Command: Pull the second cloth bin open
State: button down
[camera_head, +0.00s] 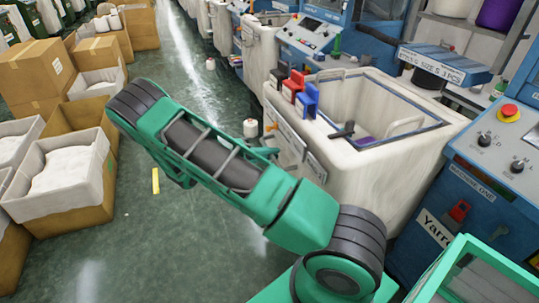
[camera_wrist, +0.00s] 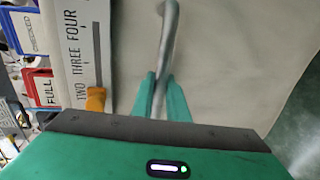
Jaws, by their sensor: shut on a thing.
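A large cream cloth bin (camera_head: 352,180) stands right of centre in the head view, between the blue machines. Its top is open and shows a purple thing and a dark object inside. In the wrist view its cloth face (camera_wrist: 235,60) fills most of the picture, with a bare metal handle (camera_wrist: 168,40) running across it. My gripper (camera_wrist: 160,98) is shut on this handle, one green finger on each side. In the head view my arm hides most of the bin's lower left side and much of the gripper.
A strip marked TWO THREE FOUR (camera_wrist: 74,45) with an orange marker (camera_wrist: 96,99) lies beside the handle. Red and blue holders (camera_head: 307,100) hang on the bin's rim. More cloth bins (camera_head: 260,50) stand behind. Cardboard boxes (camera_head: 65,190) line the left. The green aisle floor (camera_head: 150,240) is mostly clear.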

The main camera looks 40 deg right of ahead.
jog(key=c, duration=1.7)
grip_release()
jog(key=shift+f, duration=0.15)
jog(key=shift+c, duration=0.2)
jog(key=shift+a, duration=0.15)
jog(key=v, duration=1)
jog(key=shift+w+a, duration=0.2)
jog(key=shift+a, duration=0.1)
jog(key=shift+d, duration=0.1)
